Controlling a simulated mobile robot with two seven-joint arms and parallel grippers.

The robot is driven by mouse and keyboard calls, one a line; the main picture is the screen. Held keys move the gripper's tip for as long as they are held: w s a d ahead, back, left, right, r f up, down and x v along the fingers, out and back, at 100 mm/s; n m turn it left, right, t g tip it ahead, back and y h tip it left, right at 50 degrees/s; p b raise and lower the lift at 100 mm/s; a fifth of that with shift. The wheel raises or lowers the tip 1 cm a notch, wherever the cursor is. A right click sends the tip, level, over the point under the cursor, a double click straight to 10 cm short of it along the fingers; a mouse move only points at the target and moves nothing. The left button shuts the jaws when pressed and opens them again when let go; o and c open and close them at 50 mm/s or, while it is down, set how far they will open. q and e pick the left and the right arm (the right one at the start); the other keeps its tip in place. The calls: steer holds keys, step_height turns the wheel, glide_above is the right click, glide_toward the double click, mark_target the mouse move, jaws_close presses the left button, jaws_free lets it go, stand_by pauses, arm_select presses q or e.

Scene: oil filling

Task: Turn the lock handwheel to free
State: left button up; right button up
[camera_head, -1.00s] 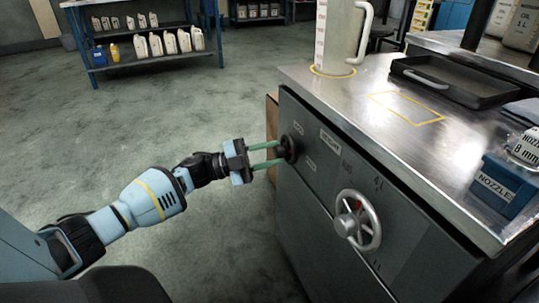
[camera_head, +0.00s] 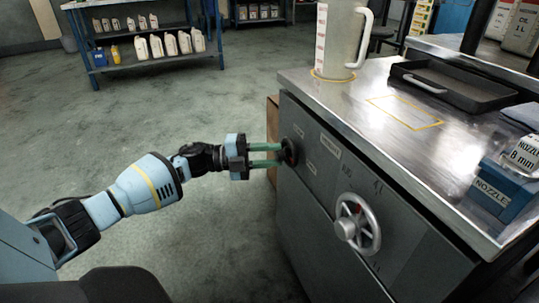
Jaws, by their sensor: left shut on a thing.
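A small dark handwheel (camera_head: 290,152) sits on the upper left of the grey cabinet front, with small label plates beside it that are too small to read. My left gripper (camera_head: 280,155) reaches in from the left, and its two green fingers are shut on this dark wheel at its near side. The fingers lie one above the other and roughly level. A larger silver handwheel (camera_head: 358,224) is lower right on the same front, apart from the gripper. My right gripper is not in view.
The cabinet's steel top (camera_head: 350,92) carries a measuring jug (camera_head: 338,40), a black tray (camera_head: 450,85) and a blue nozzle box (camera_head: 500,188). A brown box (camera_head: 272,130) stands behind the cabinet's left edge. A blue shelf (camera_head: 150,60) with bottles is at the back. The floor left is clear.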

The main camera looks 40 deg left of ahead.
arm_select(q)
steer(key=o, duration=0.7)
steer(key=shift+c, duration=0.2)
steer(key=o, duration=0.3)
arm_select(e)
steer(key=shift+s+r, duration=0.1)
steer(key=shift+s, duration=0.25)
arm_select(q)
steer(key=shift+s, duration=0.1)
steer(key=p+v, duration=0.2)
steer(key=v, duration=0.5)
steer(key=shift+s+a, duration=0.25)
steer(key=shift+a, duration=0.05)
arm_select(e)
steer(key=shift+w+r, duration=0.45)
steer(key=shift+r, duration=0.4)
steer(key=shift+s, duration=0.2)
